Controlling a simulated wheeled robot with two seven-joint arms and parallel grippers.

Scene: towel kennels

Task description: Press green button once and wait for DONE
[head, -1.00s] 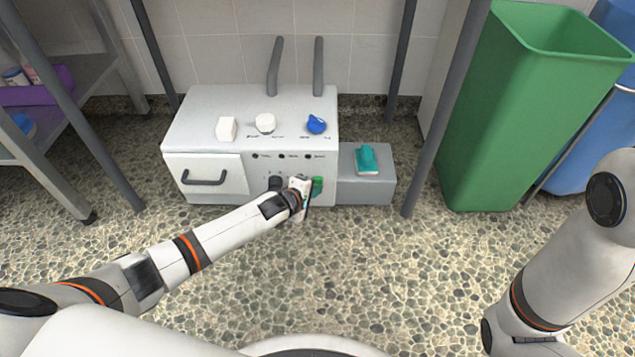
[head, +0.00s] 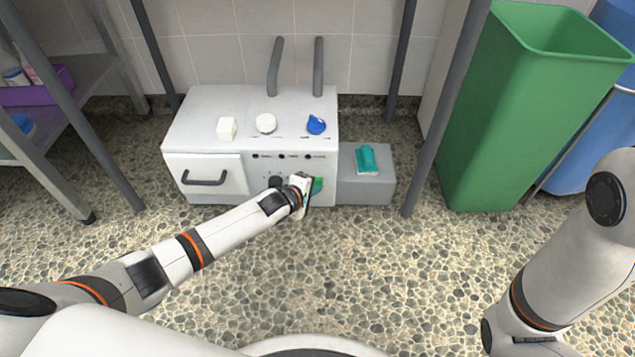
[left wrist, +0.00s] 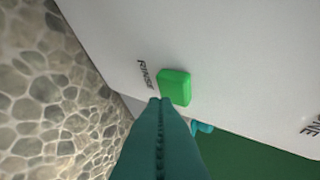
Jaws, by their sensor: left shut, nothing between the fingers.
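The green button (head: 318,185) sits low on the right of the white machine's (head: 217,107) front, partly behind my left gripper (head: 307,189). In the left wrist view the green button (left wrist: 175,87) shows whole, with the word RINSE beside it. My left gripper's teal fingers (left wrist: 160,101) are shut and empty, their tips at the button's lower edge in that picture. I cannot tell whether they touch it. Several small round indicators (head: 281,156) on the front look dark. Letters ending in NE show at the right edge of the wrist view. My right gripper is out of view.
A white block (head: 227,129), a round white knob-like piece (head: 265,123) and a blue piece (head: 316,124) are on the machine's top. A teal item (head: 367,160) lies on a grey box (head: 383,190) beside it. A green bin (head: 520,120) stands right; grey posts flank the machine.

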